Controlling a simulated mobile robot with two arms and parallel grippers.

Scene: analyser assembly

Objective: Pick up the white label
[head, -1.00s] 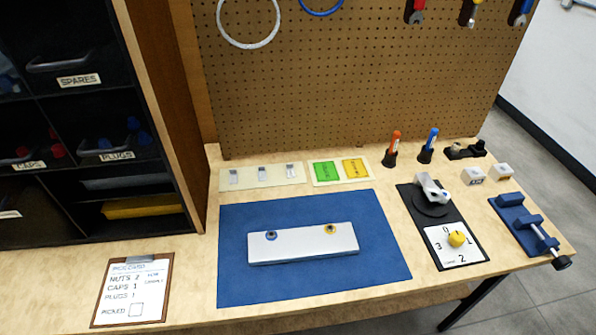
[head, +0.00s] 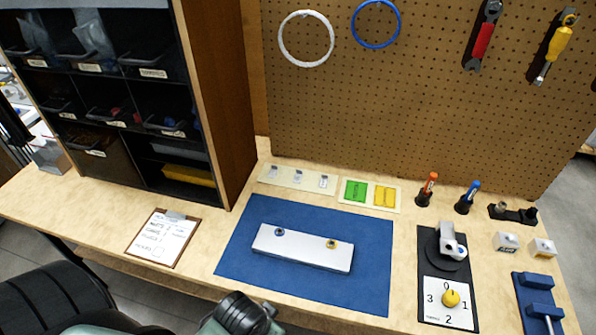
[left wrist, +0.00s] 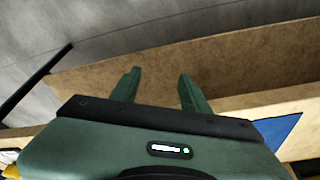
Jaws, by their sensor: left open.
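A pale strip (head: 271,179) at the back of the bench carries several small whitish-grey pieces (head: 298,177). I cannot tell whether one of them is the white label. To its right, a cream card holds a green label (head: 355,190) and a yellow label (head: 385,196). My left gripper (left wrist: 158,75) is open and empty in the left wrist view, its two green fingers apart before the bench's wooden front. In the head view, part of my left arm shows at the bottom, in front of the bench. My right gripper is not in view.
A blue mat (head: 240,245) bears a white block (head: 300,248) with two ringed holes. A clipboard (head: 162,238) lies left of it, beside the dark shelf unit (head: 240,120). On the right stand a dial plate (head: 435,312), two pens and small white blocks (head: 507,242).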

